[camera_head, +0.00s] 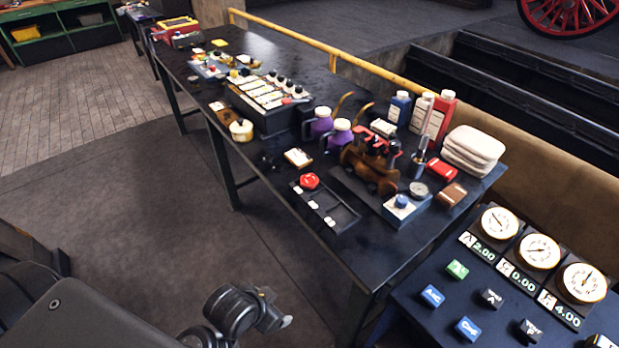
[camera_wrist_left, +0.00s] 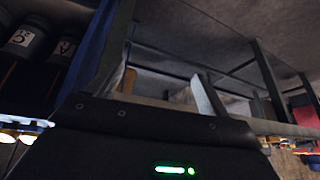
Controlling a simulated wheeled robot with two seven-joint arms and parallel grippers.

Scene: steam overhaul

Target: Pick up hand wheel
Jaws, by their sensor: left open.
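A small red hand wheel (camera_head: 309,181) lies at the back end of a black parts tray (camera_head: 335,219) near the front edge of the dark workbench. My left gripper (camera_head: 277,312) is low at the bottom of the head view, in front of the bench and well apart from the wheel. In the left wrist view, my left gripper (camera_wrist_left: 168,88) shows two spread fingers with nothing between them. The hand wheel cannot be made out in that view. My right gripper is in neither view.
A brown valve assembly (camera_head: 370,165) with red handles stands beside the tray. Purple oil cans (camera_head: 321,122), bottles (camera_head: 400,108) and folded white cloths (camera_head: 472,150) crowd the bench (camera_head: 400,243). A gauge panel (camera_head: 538,250) stands at the right. Floor left of the bench is clear.

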